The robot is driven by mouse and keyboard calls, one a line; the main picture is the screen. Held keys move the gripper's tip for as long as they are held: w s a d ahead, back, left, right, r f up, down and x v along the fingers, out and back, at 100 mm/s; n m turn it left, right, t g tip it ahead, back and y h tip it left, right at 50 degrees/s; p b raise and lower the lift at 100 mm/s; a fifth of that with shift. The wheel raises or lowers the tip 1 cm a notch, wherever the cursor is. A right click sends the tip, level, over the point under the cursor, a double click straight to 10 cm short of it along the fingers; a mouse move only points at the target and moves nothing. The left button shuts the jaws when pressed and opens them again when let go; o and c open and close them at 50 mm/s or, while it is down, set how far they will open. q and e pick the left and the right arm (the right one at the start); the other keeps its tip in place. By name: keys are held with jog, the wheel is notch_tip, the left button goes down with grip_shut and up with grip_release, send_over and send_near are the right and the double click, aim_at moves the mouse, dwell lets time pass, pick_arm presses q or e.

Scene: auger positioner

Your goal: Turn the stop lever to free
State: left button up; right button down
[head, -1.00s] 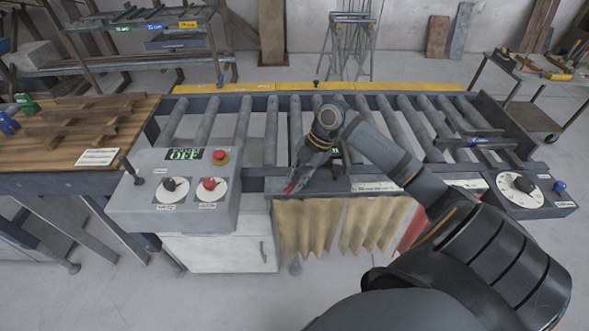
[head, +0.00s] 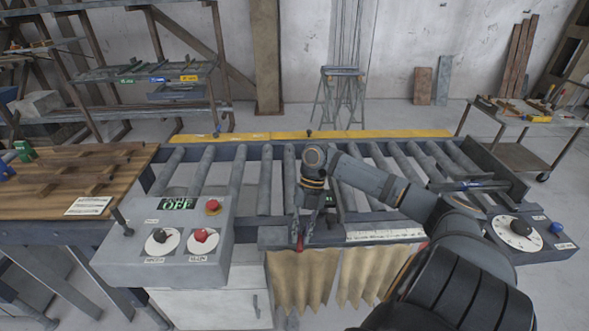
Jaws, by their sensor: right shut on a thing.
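The stop lever (head: 300,241) shows as a small red handle at the front rail of the roller conveyor (head: 236,187), near the middle of the head view. My right gripper (head: 303,234) comes down over it from above and is shut on it. The fingers hide most of the lever, so only its red end shows, pointing toward the front. Any marking at the lever is hidden or too small to read. My left gripper is not in view.
A grey control box (head: 167,240) with a red button and two knobs stands left of the lever. A ruler strip (head: 385,236) runs along the rail to the right. A dial panel (head: 520,234) is at far right. Tan curtain strips (head: 300,282) hang below.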

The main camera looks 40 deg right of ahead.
jog(key=shift+d+n, duration=0.1)
jog(key=shift+n, duration=0.2)
dwell(0.4)
jog(key=c, duration=1.3)
grip_release()
jog(key=v, duration=1.2)
